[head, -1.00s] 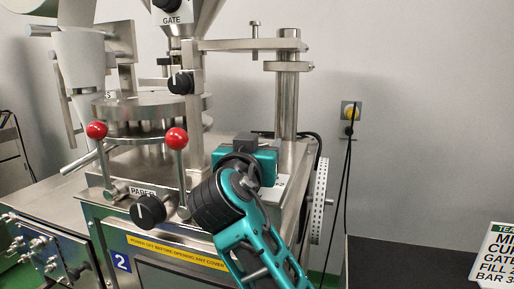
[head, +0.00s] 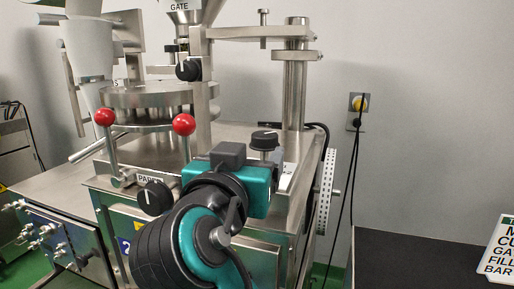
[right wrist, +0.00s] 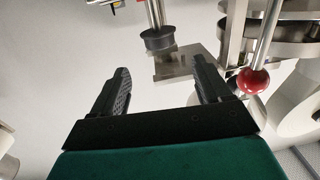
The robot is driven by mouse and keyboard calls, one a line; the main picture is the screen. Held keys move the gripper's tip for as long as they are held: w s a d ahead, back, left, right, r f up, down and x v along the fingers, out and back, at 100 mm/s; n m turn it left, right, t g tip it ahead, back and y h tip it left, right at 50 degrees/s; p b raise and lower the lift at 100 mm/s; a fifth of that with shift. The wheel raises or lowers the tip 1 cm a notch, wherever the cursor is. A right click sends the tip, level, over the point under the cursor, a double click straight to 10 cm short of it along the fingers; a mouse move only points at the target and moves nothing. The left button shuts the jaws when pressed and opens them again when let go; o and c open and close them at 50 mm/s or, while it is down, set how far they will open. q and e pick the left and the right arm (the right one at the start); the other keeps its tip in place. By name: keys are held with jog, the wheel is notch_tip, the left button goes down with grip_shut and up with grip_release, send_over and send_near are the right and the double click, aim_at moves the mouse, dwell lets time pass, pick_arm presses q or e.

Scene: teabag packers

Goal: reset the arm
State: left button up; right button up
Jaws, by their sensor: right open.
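My right gripper (right wrist: 160,72) is open and empty in the right wrist view, its two black fingers spread wide. A black round knob (right wrist: 158,40) on a steel stem shows beyond the fingertips, apart from them. In the head view the teal body of my right gripper and wrist stands before the packing machine (head: 195,95), and the fingers are hidden behind it. A black-topped knob (head: 264,138) stands on the machine just past the gripper body. My left gripper is not in view.
Two red-balled levers (head: 183,124) rise left of my right gripper, and one red ball (right wrist: 252,80) shows in the right wrist view. A black dial (head: 155,197) is on the front. A dark table (head: 420,262) with a sign (head: 498,250) stands right.

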jog(key=shift+v, duration=0.9)
